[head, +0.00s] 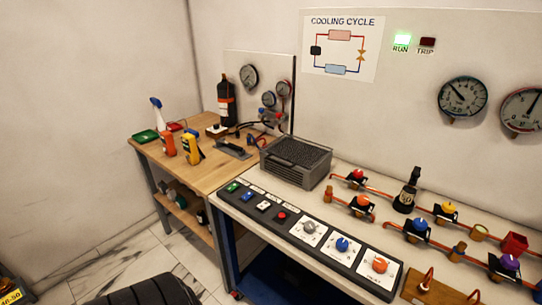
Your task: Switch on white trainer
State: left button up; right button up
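The white trainer is a bench with a white upright panel (400,115) and a pale worktop. A dark sloping control strip (295,243) runs along its front edge. The RUN lamp (401,41) glows green and the TRIP lamp (427,42) is dark red. The switch labels are too small to read. Neither gripper is in view.
A grey finned unit (296,160), copper pipes with coloured valves (417,228) and a black bottle (407,190) stand on the worktop. A wooden bench (225,173) with tools and a spray bottle (157,112) adjoins at left. The marble floor is partly clear.

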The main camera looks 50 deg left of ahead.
aim_at(263, 205)
jog(key=u, duration=1.3)
